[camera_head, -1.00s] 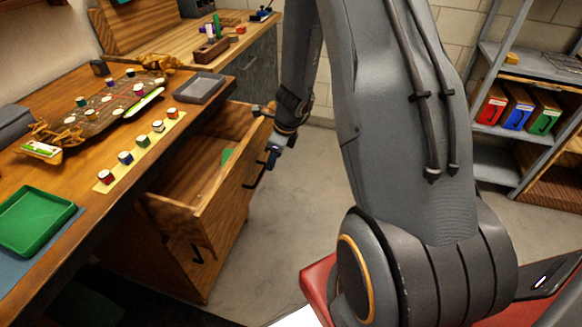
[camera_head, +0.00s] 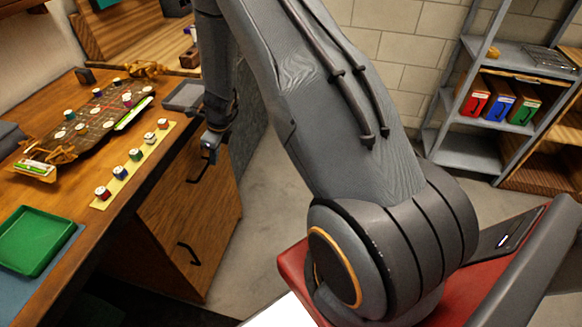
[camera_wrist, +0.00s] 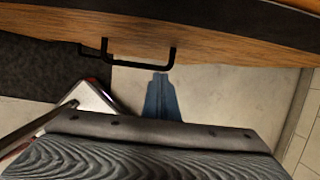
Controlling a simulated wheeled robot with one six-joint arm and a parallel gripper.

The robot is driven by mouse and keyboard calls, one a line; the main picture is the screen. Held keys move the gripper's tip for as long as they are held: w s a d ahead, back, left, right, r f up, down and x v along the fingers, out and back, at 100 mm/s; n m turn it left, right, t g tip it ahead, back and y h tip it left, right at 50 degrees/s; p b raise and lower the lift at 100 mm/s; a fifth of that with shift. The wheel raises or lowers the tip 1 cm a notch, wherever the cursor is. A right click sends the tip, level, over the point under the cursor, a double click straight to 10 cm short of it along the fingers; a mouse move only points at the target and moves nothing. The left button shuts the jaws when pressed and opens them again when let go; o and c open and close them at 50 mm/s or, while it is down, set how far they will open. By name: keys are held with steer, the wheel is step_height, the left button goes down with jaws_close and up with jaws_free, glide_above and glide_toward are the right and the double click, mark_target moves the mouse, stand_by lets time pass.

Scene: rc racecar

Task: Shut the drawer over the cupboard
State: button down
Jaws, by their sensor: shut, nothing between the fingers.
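The wooden drawer (camera_head: 184,160) over the cupboard (camera_head: 178,249) is pushed in under the workbench in the head view. Its front looks about level with the cupboard front below, and its inside no longer shows. The black drawer handle (camera_head: 199,168) shows at its upper part. My gripper (camera_head: 209,150) is at the top of the drawer front, close to the handle. In the wrist view my gripper (camera_wrist: 160,85) is shut and empty, with its blue tips by a black handle (camera_wrist: 140,62). I cannot tell whether the tips touch the wood.
The workbench top (camera_head: 130,200) holds a green tray (camera_head: 35,240), a grey tray (camera_head: 184,96), a chassis board (camera_head: 95,122) and several small pots on a yellow strip (camera_head: 130,165). Grey shelves (camera_head: 470,150) stand at the right. The floor (camera_head: 262,200) between is clear.

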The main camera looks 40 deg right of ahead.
steer(key=shift+w+a, duration=0.6)
steer(key=shift+w, duration=0.15)
steer(key=shift+w+a+r, duration=0.1)
steer(key=s+d+r, duration=0.5)
steer(key=s+r, duration=0.1)
steer(key=r, duration=0.4)
steer(key=s+a+r+n, duration=0.1)
steer(key=s+r+n, duration=0.3)
steer(key=s+n, duration=0.3)
steer(key=s+a+r+n+h, duration=0.1)
steer(key=s+r+n, duration=0.3)
steer(key=s+n, duration=0.4)
steer(key=s+a+r+n+g+h+b, duration=0.1)
steer(key=s+r+n, duration=0.3)
steer(key=s+n, duration=0.4)
steer(key=a+n, duration=0.1)
steer(key=n, duration=0.3)
steer(key=shift+r+n, duration=0.25)
steer(key=shift+n, duration=0.15)
